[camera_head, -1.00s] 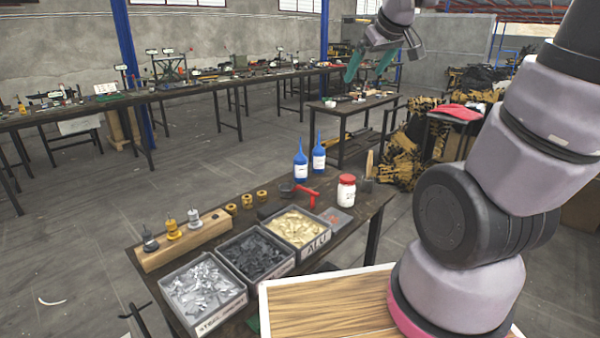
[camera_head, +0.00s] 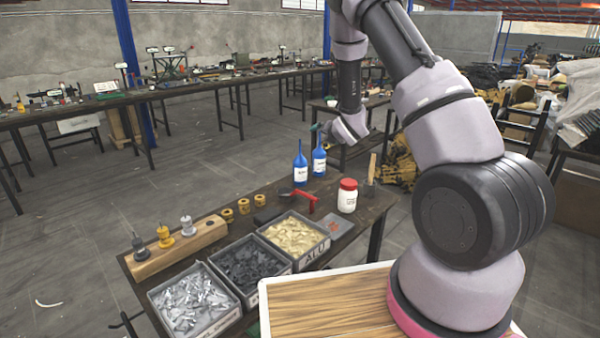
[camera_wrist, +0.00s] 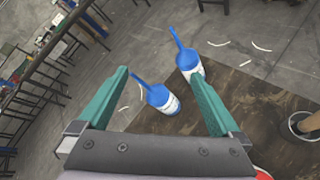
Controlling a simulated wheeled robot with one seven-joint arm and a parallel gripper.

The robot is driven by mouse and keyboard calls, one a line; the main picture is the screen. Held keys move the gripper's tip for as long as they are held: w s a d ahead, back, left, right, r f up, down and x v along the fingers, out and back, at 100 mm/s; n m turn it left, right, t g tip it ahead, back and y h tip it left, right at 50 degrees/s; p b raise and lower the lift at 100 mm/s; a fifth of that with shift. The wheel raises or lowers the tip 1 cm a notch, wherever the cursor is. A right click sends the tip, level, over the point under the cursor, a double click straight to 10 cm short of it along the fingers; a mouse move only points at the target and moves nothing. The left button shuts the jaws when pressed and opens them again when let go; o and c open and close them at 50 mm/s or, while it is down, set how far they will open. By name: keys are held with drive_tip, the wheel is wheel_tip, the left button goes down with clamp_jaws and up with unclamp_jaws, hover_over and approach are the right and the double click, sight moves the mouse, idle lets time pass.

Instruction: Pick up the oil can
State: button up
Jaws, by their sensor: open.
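Two blue bottles with long thin spouts and white labels stand upright near the far edge of the work table. They are the left bottle (camera_head: 300,171) and the right bottle (camera_head: 319,161); I cannot read which is the oil can. My gripper (camera_head: 320,128) is above and beside them, partly hidden by my wrist. In the wrist view my gripper (camera_wrist: 158,76) is open with teal fingers apart. One blue bottle (camera_wrist: 160,97) shows between the fingers, and the other (camera_wrist: 190,66) shows close to the right finger. No contact is visible.
A white jar with a red lid (camera_head: 347,195), a red-handled tool (camera_head: 304,198), and brass rings (camera_head: 243,206) are on the table. Bins of metal parts (camera_head: 195,298) fill the front. A wooden-handled tool (camera_head: 371,172) stands at the right.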

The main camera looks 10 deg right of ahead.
sight(303, 169)
drive_tip(key=w+a+f+n+y, duration=0.1)
drive_tip(key=a+f+n, duration=0.1)
drive_tip(key=f, duration=0.3)
drive_tip(key=w+a+f+n+y, duration=0.1)
drive_tip(key=a+f+n, duration=0.1)
drive_tip(key=f+n, duration=0.2)
drive_tip(key=w+a+f+n+y, duration=0.1)
drive_tip(key=a+f+n, duration=0.1)
drive_tip(key=f+n, duration=0.2)
drive_tip(key=shift+f, duration=0.9)
drive_tip(key=x, duration=0.6)
drive_tip(key=shift+d, duration=0.2)
drive_tip(key=shift+r, duration=0.1)
clamp_jaws()
